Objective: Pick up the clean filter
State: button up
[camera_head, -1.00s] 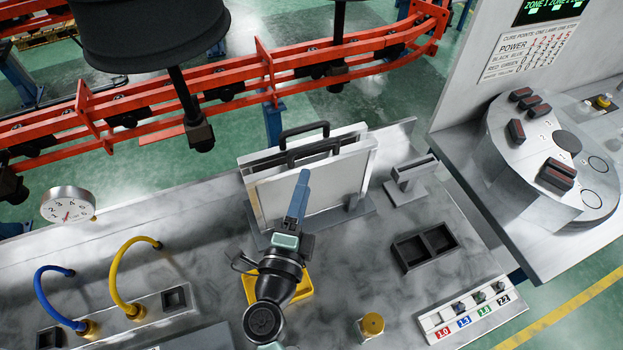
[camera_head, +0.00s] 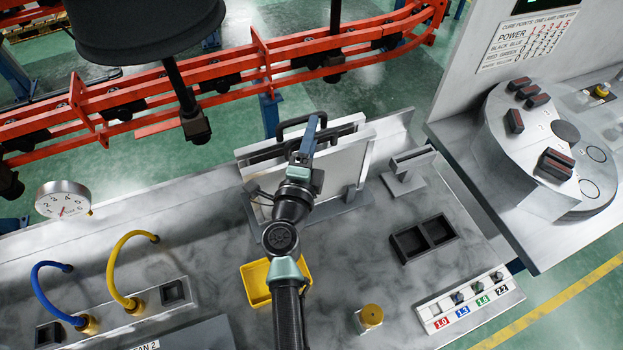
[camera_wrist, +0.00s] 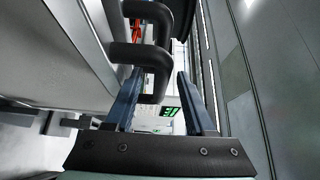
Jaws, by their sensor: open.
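Two flat, light grey-white filter panels stand upright one behind the other in a rack on the bench. The front panel (camera_head: 342,170) is partly hidden by my arm, and the rear panel (camera_head: 352,122) shows above it. I cannot tell from their faces which is the clean one. Each has a black loop handle; the rear handle (camera_head: 284,130) rises above the panels. My gripper (camera_head: 312,120) is over the panels' top edges. In the wrist view, my gripper (camera_wrist: 161,73) is open, with part of the nearer handle (camera_wrist: 160,76) showing between its blue fingers. No grip shows.
A yellow tray (camera_head: 255,285) lies in front of the rack, partly under my arm. A grey bracket (camera_head: 408,172) and a black two-pocket holder (camera_head: 424,238) are to the right. Blue and yellow hoses (camera_head: 118,265) stand at left. A red conveyor rail (camera_head: 235,80) runs behind.

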grip_shut()
dwell(1.2)
jog(key=shift+r, duration=0.1)
